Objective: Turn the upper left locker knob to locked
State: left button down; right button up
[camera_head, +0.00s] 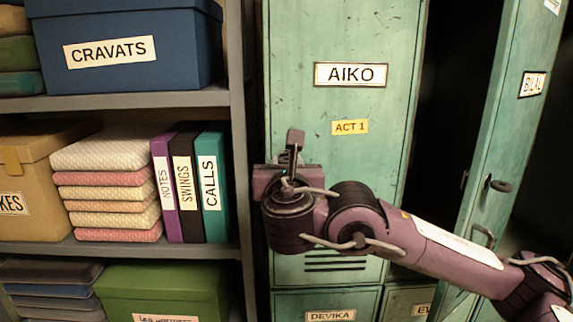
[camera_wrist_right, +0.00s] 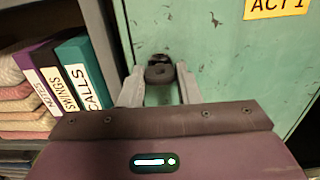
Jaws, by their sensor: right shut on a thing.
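The upper left locker is a worn green door (camera_head: 390,110) labelled AIKO, with a yellow ACT 1 tag; it looks closed. Its dark knob (camera_wrist_right: 160,74) shows in the right wrist view, between the two grey fingers. My right gripper (camera_head: 294,146) is at the left part of this door, shut on the knob; it also shows in the right wrist view (camera_wrist_right: 160,84). In the head view the gripper and wrist hide the knob. I cannot read any lock marking near it. My left gripper is not in view.
The BILAL locker door (camera_head: 505,120) stands open at right, with a dark knob (camera_head: 499,185). The DEVIKA locker (camera_head: 330,305) is below. A grey shelf unit (camera_head: 130,101) at left holds boxes, folded cloths (camera_head: 105,185) and binders (camera_head: 211,190), close to my gripper.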

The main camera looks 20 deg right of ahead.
pick_arm(q)
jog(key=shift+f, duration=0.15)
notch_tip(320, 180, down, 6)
jog(key=b, duration=0.6)
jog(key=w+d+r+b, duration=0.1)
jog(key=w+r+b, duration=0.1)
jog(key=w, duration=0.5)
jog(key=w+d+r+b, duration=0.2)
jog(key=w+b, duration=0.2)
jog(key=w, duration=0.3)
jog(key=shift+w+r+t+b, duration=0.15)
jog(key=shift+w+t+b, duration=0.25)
pick_arm(e)
jog(key=shift+m, duration=9.1)
jog(key=o, duration=1)
jog(key=shift+s, duration=0.1)
